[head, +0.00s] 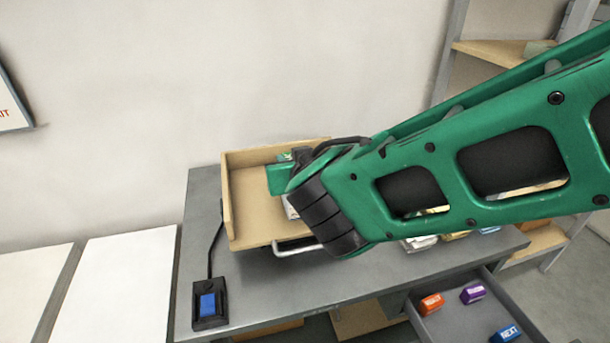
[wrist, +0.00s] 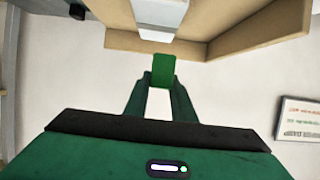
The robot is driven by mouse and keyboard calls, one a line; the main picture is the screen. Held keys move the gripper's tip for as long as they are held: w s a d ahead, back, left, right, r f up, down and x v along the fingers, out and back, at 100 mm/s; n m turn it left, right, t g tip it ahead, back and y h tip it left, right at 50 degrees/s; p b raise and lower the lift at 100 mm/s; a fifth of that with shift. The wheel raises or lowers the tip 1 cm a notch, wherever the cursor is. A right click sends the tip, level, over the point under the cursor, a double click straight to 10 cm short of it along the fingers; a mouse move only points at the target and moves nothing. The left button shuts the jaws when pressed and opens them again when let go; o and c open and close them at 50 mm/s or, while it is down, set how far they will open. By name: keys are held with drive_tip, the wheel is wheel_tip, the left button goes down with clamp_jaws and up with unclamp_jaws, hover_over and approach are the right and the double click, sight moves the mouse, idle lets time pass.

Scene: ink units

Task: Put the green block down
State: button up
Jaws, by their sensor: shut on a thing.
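The green block (wrist: 164,68) is between the fingertips of my gripper (wrist: 160,82) in the wrist view. My gripper is shut on it. A wooden tray (wrist: 205,48) with raised edges shows just beyond the block in that view. In the head view my green arm reaches in from the right, and its wrist is over the wooden tray (head: 245,215) on the grey desk. The arm hides much of the tray there. I cannot clearly tell the block from my green gripper parts in the head view. Whether the block touches anything besides the fingers is unclear.
A black box with a blue button (head: 208,304) sits on the desk's (head: 270,290) front left. An open drawer (head: 450,320) at the lower right holds orange (head: 432,304), purple (head: 473,293) and blue (head: 505,334) blocks. The desk front between is clear.

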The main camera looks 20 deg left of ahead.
drive_tip(key=shift+w+d+f, duration=0.6)
drive_tip(key=shift+w+f, duration=0.1)
drive_tip(key=shift+w, duration=0.1)
drive_tip(key=shift+f, duration=1.9)
drive_tip(key=shift+f, duration=0.1)
drive_tip(key=o, duration=1.1)
drive_tip(key=shift+c, duration=0.2)
drive_tip(key=shift+s, duration=0.1)
drive_tip(key=v, duration=1.2)
